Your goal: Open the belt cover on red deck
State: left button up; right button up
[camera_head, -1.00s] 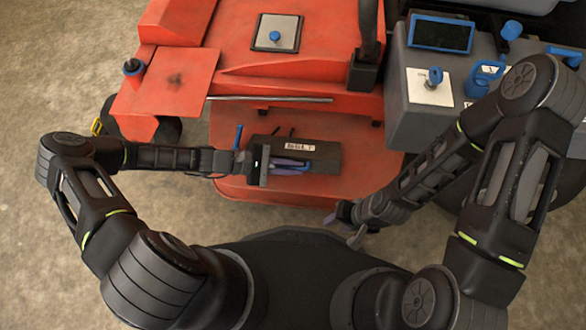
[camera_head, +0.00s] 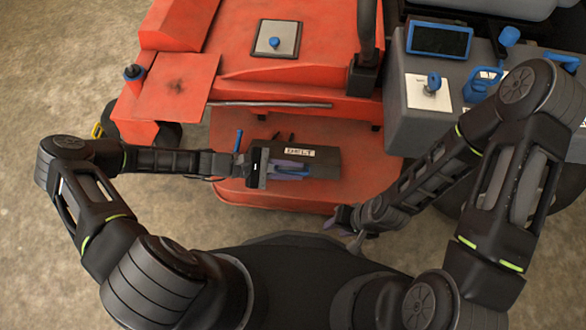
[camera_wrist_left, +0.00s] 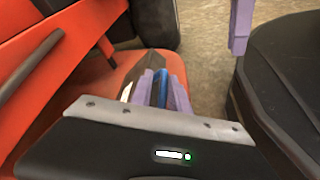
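The belt cover (camera_head: 328,167) is a dark, low box with a white label (camera_head: 300,152), lying on the red deck (camera_head: 372,172). Its blue handle (camera_head: 297,173) lies between the purple fingers of my left gripper (camera_head: 290,170). In the left wrist view the fingers (camera_wrist_left: 163,92) press on both sides of the blue handle (camera_wrist_left: 162,88), with no clear gap. The cover looks down on the deck; its far edge is partly hidden by the gripper. My right gripper (camera_head: 345,232) hangs empty at the deck's front edge, its fingers apart.
A red body with a square plate and blue knob (camera_head: 275,42) rises behind the deck. A thin dark bar (camera_head: 268,104) runs above it. A grey console (camera_head: 425,120) with blue controls stands right. A small blue lever (camera_head: 238,140) stands left of the cover.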

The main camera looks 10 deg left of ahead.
pick_arm(q)
jog(key=p+v, duration=0.1)
jog(key=v, duration=0.6)
jog(key=shift+a+p, duration=0.3)
